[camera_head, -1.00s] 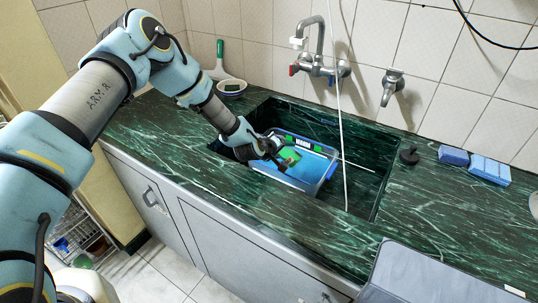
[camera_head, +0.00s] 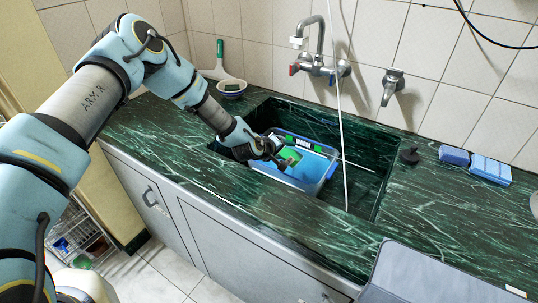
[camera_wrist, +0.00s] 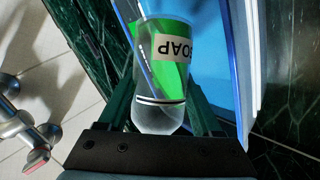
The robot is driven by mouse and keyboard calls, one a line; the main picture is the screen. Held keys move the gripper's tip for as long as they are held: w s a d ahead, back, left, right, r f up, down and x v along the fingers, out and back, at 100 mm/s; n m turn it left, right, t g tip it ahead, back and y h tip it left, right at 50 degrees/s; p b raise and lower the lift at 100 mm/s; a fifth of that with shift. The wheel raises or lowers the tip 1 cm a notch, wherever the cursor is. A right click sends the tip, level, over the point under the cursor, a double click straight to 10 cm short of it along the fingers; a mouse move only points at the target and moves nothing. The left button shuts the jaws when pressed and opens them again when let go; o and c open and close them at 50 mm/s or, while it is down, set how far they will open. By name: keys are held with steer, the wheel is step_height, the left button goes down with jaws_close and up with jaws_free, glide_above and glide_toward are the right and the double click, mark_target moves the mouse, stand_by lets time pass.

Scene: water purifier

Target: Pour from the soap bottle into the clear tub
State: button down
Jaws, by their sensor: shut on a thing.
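The soap bottle (camera_wrist: 162,48) is clear with a green band and a white label reading SOAP. My gripper (camera_wrist: 158,100) is shut on it, with one finger on each side. In the head view the bottle shows as a small green patch (camera_head: 289,154), tilted over the tub and partly hidden by my gripper (camera_head: 276,150). The clear tub (camera_head: 318,172), bluish with green clips on its rim, sits in the sink. Its blue-looking side also shows beyond the bottle in the wrist view (camera_wrist: 222,58). Whether liquid is leaving the bottle cannot be told.
The dark green marble sink (camera_head: 362,190) surrounds the tub. A white hose (camera_head: 341,120) hangs into it at the tub's right. Wall taps (camera_head: 318,66) are behind.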

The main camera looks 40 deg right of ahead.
steer(key=shift+f+g, duration=0.1)
steer(key=shift+g, duration=0.2)
stand_by(0.8)
steer(key=shift+s+r+n+g+h+b, duration=0.15)
steer(key=shift+r+n+g+h+b, duration=0.2)
steer(key=shift+r+n+g, duration=0.25)
stand_by(1.9)
steer(key=shift+s+f+n+g+h+b, duration=0.25)
steer(key=shift+n+g+b, duration=0.2)
steer(key=shift+b, duration=1.6)
stand_by(0.4)
steer(key=shift+w+r+b, duration=0.1)
steer(key=shift+r+b, duration=0.2)
steer(key=shift+b, duration=0.2)
stand_by(1.0)
